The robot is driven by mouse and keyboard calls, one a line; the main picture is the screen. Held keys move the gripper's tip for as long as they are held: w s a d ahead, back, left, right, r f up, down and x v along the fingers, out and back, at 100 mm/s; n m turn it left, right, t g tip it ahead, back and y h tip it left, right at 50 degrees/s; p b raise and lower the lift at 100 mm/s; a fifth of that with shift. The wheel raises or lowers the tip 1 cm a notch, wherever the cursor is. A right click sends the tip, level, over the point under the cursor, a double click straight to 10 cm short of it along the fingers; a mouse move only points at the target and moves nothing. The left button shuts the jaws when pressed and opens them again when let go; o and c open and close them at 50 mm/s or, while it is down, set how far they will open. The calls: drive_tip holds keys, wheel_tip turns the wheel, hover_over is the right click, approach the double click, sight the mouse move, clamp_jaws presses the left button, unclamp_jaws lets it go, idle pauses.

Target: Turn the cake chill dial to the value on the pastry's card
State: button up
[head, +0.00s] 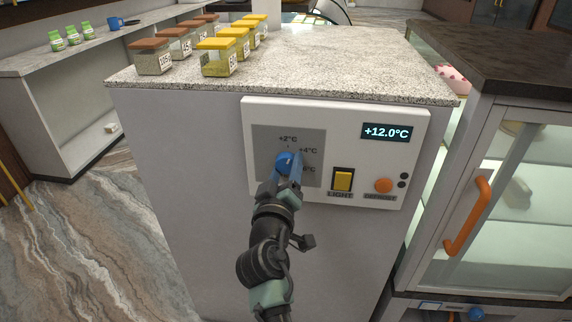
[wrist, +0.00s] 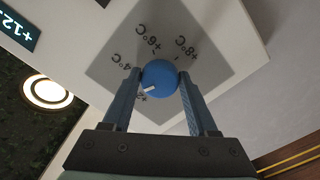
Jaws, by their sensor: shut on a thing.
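A blue dial (head: 283,159) sits on a grey square plate (head: 262,140) on the white control panel (head: 340,113). My gripper (wrist: 158,84) is shut on the dial, one finger on each side. In the wrist view the dial (wrist: 160,74) has a white mark that points to the lower left, toward a partly hidden label that looks like +2. The other labels there read +4°C, +6°C and +8°C. The panel's display (head: 387,133) reads +12.0°C. A pink pastry (head: 454,77) shows partly behind the glass case at the right. I see no card for it.
A yellow light switch (head: 343,180) and an orange defrost button (head: 383,185) are right of the dial. Several lidded jars (head: 220,57) stand on the counter above. A glass case with an orange handle (head: 467,217) and another blue knob (head: 476,313) is at the right.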

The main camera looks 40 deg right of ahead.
drive_tip(key=shift+n+p, duration=0.65)
drive_tip(key=shift+n, duration=1.35)
drive_tip(key=o, duration=1.4)
drive_tip(key=v, duration=1.3)
drive_tip(key=shift+d, duration=0.1)
